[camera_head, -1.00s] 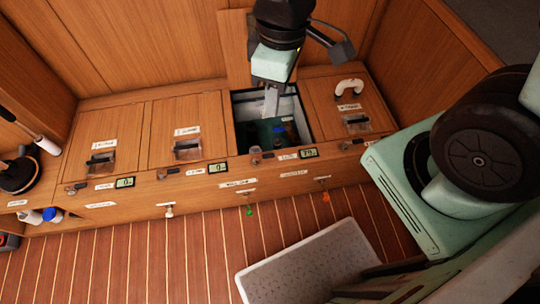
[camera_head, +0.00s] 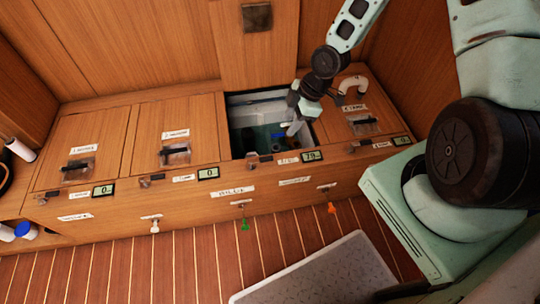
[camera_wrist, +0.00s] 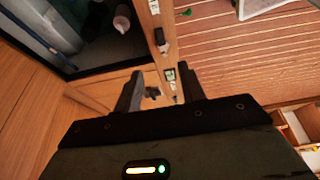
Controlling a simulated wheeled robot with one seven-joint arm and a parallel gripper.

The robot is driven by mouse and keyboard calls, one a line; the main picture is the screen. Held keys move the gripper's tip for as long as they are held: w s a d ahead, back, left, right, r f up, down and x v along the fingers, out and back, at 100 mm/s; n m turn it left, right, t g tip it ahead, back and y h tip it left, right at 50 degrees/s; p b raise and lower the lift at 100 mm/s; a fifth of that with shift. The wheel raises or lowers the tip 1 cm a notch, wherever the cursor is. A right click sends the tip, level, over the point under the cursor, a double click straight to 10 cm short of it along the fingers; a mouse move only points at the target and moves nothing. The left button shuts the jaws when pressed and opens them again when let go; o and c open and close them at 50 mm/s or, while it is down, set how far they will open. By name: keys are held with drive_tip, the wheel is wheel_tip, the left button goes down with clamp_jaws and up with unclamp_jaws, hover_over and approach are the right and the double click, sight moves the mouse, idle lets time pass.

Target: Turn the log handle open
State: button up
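Several small lever handles lie along the locker row; their labels are too blurred to tell which is the log handle. A handle on a clear plate (camera_head: 362,125) sits on the right lid. My gripper (camera_head: 293,128) hangs over the right part of the open locker, empty.
The open locker (camera_head: 232,132) holds dark items and bottles; its lid (camera_head: 257,45) stands upright behind. A white curved handle (camera_head: 352,84) is on the right lid. A pale mat (camera_head: 320,275) lies on the striped floor.

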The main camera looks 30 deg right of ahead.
sight(267, 158)
drive_tip(key=b+x, duration=0.3)
drive_tip(key=x, duration=1.3)
drive_tip(key=shift+d, duration=0.1)
clamp_jaws()
